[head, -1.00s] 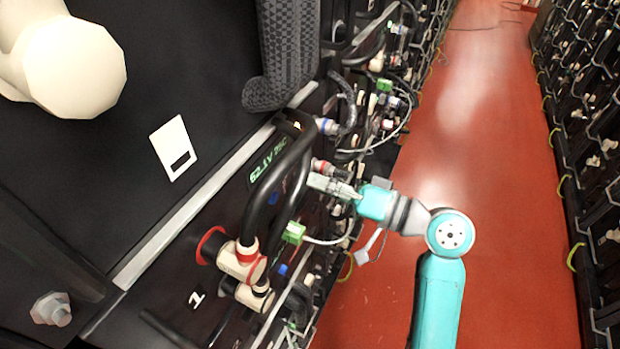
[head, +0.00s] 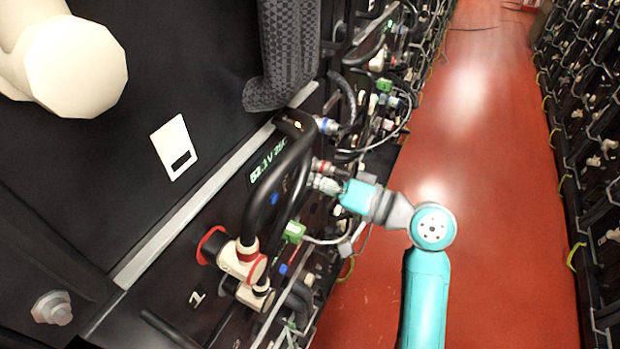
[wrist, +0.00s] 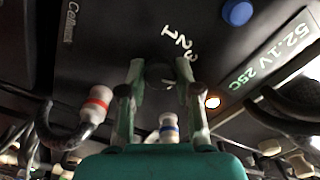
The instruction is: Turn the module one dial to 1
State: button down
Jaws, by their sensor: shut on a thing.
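The dial (wrist: 158,76) is a dark knob on the module's black front panel in the wrist view. The digits 1, 2 and 3 (wrist: 180,44) are printed in an arc beside it. My gripper (wrist: 160,80) has one finger on each side of the knob and is shut on it. The fingers cover part of the knob, and I cannot read its pointer clearly. In the head view my gripper (head: 322,185) reaches the module front from the right, and the dial is hidden there behind the thick black handle or cables.
A lit display (wrist: 275,58) reading 52.1V 25C, a blue button (wrist: 237,13) and a small lamp (wrist: 212,102) surround the dial. A red-banded connector (wrist: 96,103) and a blue-banded one (wrist: 169,127) are close by. The red aisle floor (head: 480,200) is clear.

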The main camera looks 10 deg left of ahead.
jog(key=shift+n, duration=8.9)
jog(key=c, duration=0.8)
grip_release()
jog(key=shift+d, duration=0.1)
jog(key=v, duration=1.2)
